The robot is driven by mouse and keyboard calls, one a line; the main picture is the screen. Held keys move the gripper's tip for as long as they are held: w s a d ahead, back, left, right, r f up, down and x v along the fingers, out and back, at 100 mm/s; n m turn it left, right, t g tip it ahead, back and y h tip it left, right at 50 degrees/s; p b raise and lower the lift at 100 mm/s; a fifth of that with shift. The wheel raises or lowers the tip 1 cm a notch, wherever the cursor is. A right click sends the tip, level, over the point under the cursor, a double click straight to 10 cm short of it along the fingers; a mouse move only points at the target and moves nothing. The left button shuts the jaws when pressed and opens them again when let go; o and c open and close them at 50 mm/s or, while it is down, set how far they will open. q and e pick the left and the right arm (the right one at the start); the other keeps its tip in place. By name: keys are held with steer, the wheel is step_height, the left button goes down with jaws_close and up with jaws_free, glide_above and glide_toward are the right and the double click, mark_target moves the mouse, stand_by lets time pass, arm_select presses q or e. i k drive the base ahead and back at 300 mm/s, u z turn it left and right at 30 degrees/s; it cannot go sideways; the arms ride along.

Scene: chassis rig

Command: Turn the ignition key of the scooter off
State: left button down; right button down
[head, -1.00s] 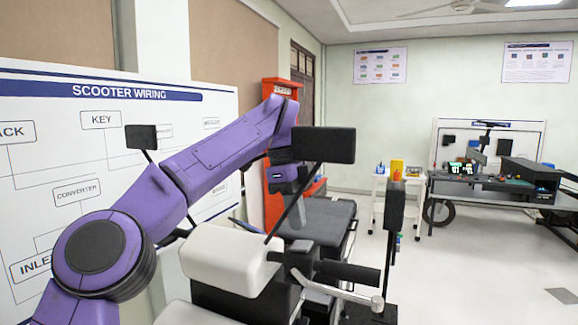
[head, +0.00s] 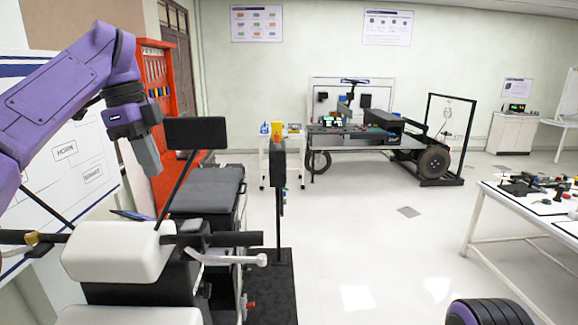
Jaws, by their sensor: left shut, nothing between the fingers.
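The scooter's white front cowl (head: 115,252) stands at the lower left in the head view, with a black handlebar grip (head: 225,239) and a silver brake lever (head: 230,259) on its right. A black mirror (head: 196,132) rises on a stalk from the handlebar. I cannot make out the ignition key. My left gripper (head: 149,160) hangs pointing down above and beyond the cowl, just left of the mirror. It is shut and empty, and looks apart from the scooter. My right gripper is out of the picture.
An orange tool cabinet (head: 156,75) and a dark padded seat or bench (head: 205,190) are behind the scooter. A black post (head: 279,165) stands right of the handlebar. A white worktable (head: 510,205) is at the right. The floor between is clear.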

mark_target(205, 290)
steer(key=k, duration=0.85)
